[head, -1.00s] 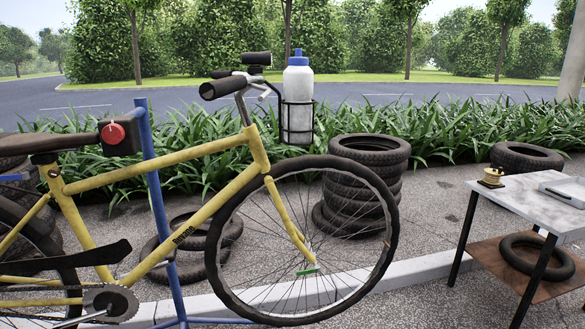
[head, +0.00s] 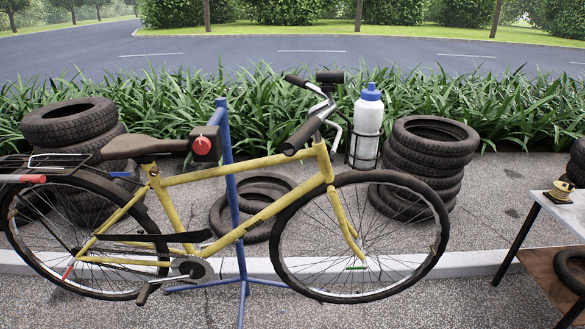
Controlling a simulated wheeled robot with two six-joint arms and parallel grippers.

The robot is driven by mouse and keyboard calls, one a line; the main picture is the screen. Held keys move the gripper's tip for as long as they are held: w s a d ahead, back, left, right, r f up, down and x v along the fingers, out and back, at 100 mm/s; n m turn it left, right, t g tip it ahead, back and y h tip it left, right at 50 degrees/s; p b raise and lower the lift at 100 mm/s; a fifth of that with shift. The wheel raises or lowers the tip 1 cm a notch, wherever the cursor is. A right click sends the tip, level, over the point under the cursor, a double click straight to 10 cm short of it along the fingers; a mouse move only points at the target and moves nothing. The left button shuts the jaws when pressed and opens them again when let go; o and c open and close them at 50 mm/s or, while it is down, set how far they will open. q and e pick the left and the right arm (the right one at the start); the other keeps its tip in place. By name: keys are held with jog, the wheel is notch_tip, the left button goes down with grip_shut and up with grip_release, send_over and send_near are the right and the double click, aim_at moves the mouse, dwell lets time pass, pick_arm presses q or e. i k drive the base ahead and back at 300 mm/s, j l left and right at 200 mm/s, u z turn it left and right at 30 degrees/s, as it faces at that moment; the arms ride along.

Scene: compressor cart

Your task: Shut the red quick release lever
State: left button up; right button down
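A yellow bicycle (head: 238,229) hangs in a blue repair stand (head: 232,190), facing right. A small thin red lever (head: 68,271) shows at the rear wheel's hub, angled down and to the left; it is too small to tell whether it is open or shut. A green lever (head: 357,268) lies roughly level at the front wheel's hub. The stand's clamp carries a round red knob (head: 202,145). A red-ended piece (head: 32,179) sits at the rear rack. Neither of my grippers is in view.
Stacked tyres stand behind the rear wheel (head: 70,122) and behind the front wheel (head: 432,150). A table (head: 562,215) with a brass-coloured object (head: 560,191) stands at the right edge. Bare pavement (head: 400,306) lies in front of the bicycle.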

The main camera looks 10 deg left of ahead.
aim_at(71, 265)
jog(key=u, duration=0.95)
